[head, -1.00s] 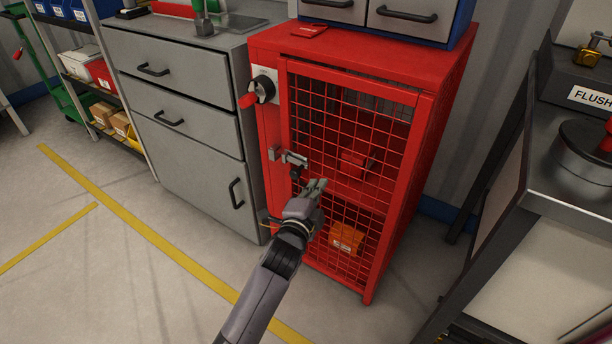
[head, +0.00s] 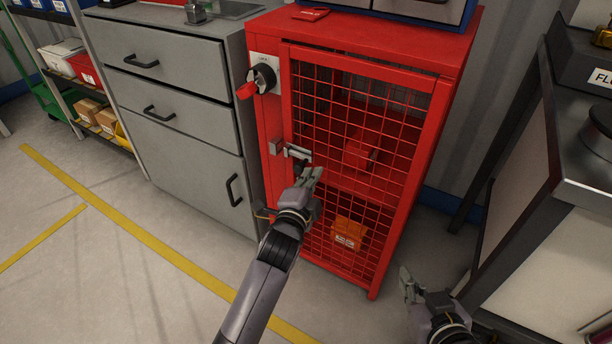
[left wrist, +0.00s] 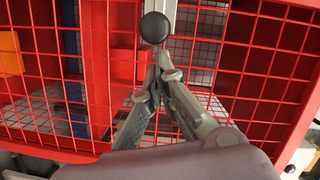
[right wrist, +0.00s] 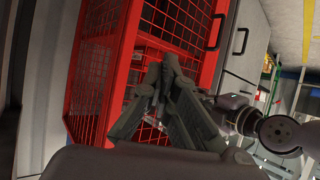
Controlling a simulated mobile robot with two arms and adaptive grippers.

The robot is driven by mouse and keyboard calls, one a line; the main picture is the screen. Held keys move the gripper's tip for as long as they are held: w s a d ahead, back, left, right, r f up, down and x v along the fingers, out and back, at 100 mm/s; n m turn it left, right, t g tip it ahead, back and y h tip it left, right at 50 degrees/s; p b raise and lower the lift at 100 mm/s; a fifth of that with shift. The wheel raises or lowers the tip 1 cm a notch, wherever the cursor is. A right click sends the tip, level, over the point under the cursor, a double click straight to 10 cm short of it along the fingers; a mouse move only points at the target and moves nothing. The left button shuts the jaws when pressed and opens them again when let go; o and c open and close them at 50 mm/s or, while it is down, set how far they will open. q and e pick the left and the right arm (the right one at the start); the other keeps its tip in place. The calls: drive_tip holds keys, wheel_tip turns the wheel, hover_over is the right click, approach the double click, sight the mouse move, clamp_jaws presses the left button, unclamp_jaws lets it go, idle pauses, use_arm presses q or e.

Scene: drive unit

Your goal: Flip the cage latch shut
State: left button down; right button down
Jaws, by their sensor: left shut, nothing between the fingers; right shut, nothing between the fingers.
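The red mesh cage door (head: 365,110) stands in the cabinet front. Its metal latch (head: 297,152) sits at the door's left edge, beside a small metal catch (head: 277,146) on the frame. I cannot tell if they are engaged. My left gripper (head: 313,174) is shut and empty, just below and right of the latch. In the left wrist view its fingertips (left wrist: 160,68) lie just below the latch's round black knob (left wrist: 154,28); contact is unclear. My right gripper (head: 406,282) is shut and empty, low and right of the cage; its fingers also show in the right wrist view (right wrist: 160,75).
Grey drawers (head: 180,120) stand left of the cage, and a metal bench (head: 585,195) stands at the right. Orange (head: 348,232) and red (head: 362,153) boxes lie behind the mesh. Floor in front is open.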

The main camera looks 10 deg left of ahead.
sight(296, 168)
drive_tip(key=shift+w+a+r, duration=0.2)
drive_tip(key=shift+w+r, duration=0.05)
